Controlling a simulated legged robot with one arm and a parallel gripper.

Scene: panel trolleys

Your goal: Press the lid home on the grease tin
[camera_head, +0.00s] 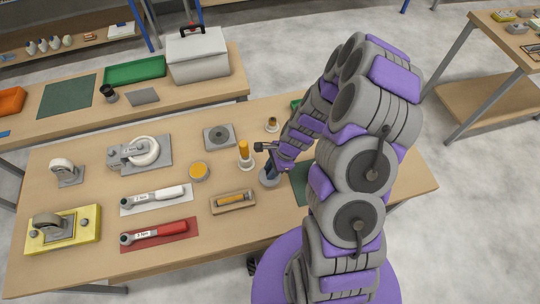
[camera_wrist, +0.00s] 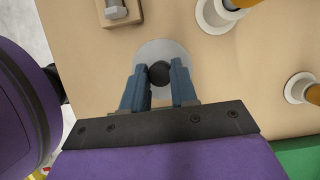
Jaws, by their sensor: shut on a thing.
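The grease tin (camera_head: 198,171) is a round grey tin with an orange-yellow top, standing without a lid on the bench in the head view. The lid (camera_head: 268,181) is a pale grey disc at my gripper (camera_head: 271,170), to the right of the tin. In the wrist view the lid (camera_wrist: 160,50) has a black knob at its middle, and the blue fingers of my gripper (camera_wrist: 159,77) are shut on that knob. Whether the lid touches the bench is hard to tell. The tin is not clearly seen in the wrist view.
A white holder with an orange handle (camera_head: 244,152) stands between tin and gripper, towards the back.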

